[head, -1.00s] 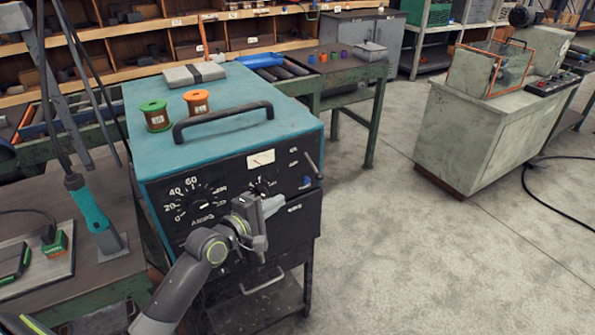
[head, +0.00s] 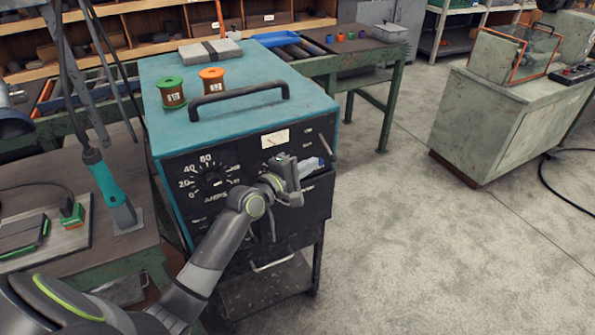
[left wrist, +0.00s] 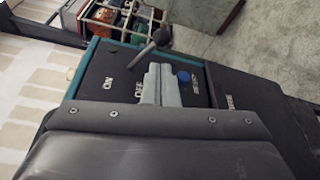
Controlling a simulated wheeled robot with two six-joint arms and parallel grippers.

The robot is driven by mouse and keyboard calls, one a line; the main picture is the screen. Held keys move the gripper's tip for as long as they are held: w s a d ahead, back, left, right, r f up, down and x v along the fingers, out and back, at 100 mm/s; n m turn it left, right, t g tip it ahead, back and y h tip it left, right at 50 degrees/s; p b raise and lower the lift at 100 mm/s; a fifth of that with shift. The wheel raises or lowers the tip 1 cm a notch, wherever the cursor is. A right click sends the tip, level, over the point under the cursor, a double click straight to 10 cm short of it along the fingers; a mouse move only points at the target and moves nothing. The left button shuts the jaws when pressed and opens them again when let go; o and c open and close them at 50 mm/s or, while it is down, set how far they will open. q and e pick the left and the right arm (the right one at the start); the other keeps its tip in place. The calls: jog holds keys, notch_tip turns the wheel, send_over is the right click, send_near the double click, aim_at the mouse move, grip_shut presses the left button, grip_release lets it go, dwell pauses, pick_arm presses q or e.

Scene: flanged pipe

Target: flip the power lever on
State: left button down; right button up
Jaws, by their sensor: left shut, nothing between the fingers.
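The power lever (head: 327,147) is a dark rod at the right side of the black front panel of a teal-topped welding machine (head: 255,108). In the left wrist view its round dark knob (left wrist: 160,37) sticks out beyond my fingertips, and the ON and OFF labels show on the panel beside it. My left gripper (head: 312,167) is shut and empty, just below the lever in the head view. Its pale fingers (left wrist: 160,80) show next to the lever's rod in the left wrist view; I cannot tell whether they touch it. My right gripper is not in view.
A blue button (left wrist: 183,77) sits beside the fingers. A carry handle (head: 240,98), a green spool (head: 172,93) and an orange spool (head: 211,79) are on the machine's top. A workbench (head: 95,195) stands at left; open floor (head: 420,230) lies right.

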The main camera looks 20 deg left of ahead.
aim_at(327, 147)
pick_arm(q)
jog(key=shift+x, duration=1.65)
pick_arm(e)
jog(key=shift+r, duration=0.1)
